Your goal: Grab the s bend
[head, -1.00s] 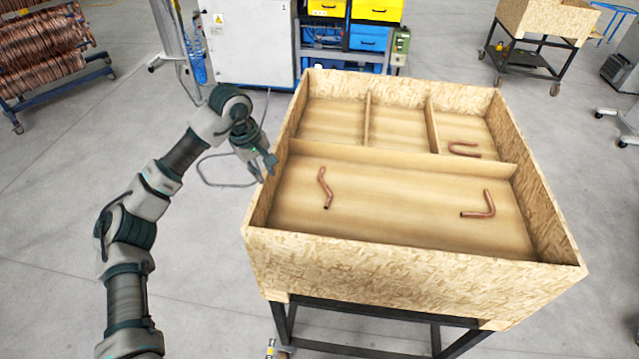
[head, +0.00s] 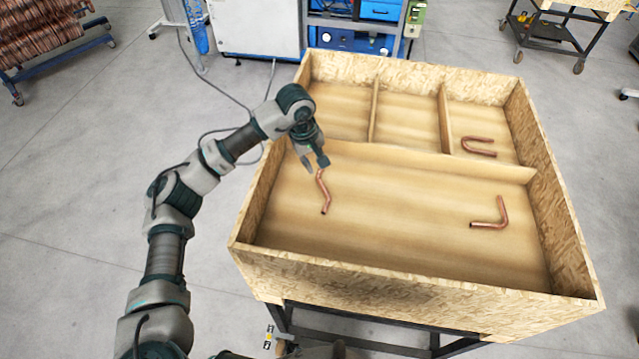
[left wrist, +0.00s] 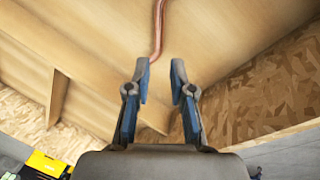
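The S-bend copper tube (head: 324,192) lies on the floor of the crate's large front compartment, at its left side. My left gripper (head: 316,166) is above the upper end of the tube in the head view. In the left wrist view my left gripper (left wrist: 161,78) is open, with a clear gap between its two fingers and nothing in it. There the S-bend (left wrist: 157,30) runs from the top edge down to just beyond the fingertips. I cannot tell the exact height of the fingers above it. My right gripper is not in view.
The wooden crate (head: 390,285) has raised walls and inner dividers. An L-shaped copper tube (head: 498,215) lies at the right of the front compartment. A U-shaped tube (head: 480,147) lies in the back right compartment. The middle of the front compartment is clear.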

